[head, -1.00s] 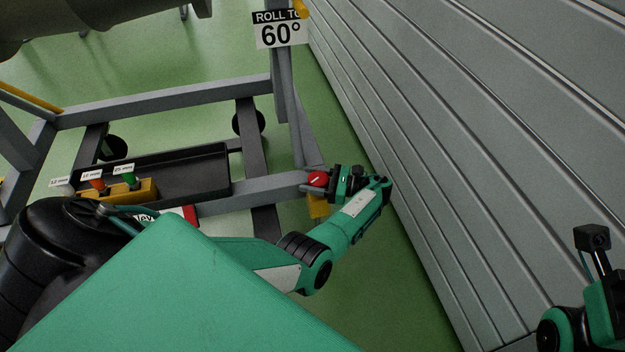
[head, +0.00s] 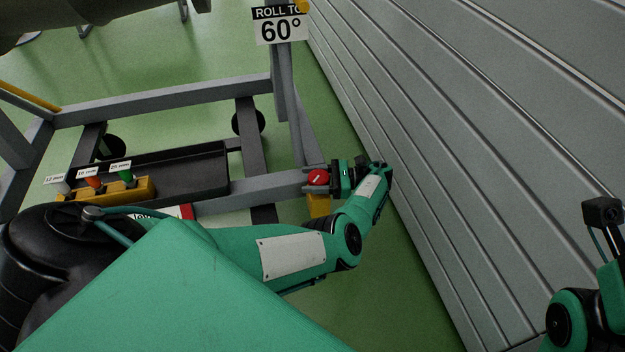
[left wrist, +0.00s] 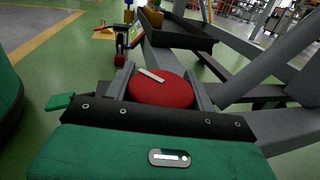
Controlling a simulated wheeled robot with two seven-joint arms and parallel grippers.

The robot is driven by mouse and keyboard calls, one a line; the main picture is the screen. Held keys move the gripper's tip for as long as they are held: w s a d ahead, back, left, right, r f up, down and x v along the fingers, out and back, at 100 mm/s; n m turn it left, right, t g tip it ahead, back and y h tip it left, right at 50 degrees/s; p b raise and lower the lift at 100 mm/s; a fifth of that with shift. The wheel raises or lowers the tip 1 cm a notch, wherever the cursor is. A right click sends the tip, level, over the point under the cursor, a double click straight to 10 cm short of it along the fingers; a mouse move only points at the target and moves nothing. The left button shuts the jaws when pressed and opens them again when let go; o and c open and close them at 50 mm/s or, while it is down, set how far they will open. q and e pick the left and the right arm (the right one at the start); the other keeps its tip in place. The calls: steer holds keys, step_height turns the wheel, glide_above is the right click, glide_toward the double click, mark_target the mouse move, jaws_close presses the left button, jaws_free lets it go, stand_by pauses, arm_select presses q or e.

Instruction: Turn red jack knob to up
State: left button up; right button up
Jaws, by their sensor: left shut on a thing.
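The red jack knob (head: 318,177) is a round red disc with a white line across its face, at the right end of the grey frame's front beam.
A ribbed grey wall (head: 470,150) runs close along the right of my left arm. A black tray (head: 190,172) and a yellow holder (head: 130,190) with several coloured tools are on the frame. A "ROLL TO 60°" sign (head: 280,27) is above. Green floor lies below.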

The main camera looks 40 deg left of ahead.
arm_select(q)
steer(key=shift+s, duration=0.1)
stand_by(0.3)
steer(key=o, duration=1)
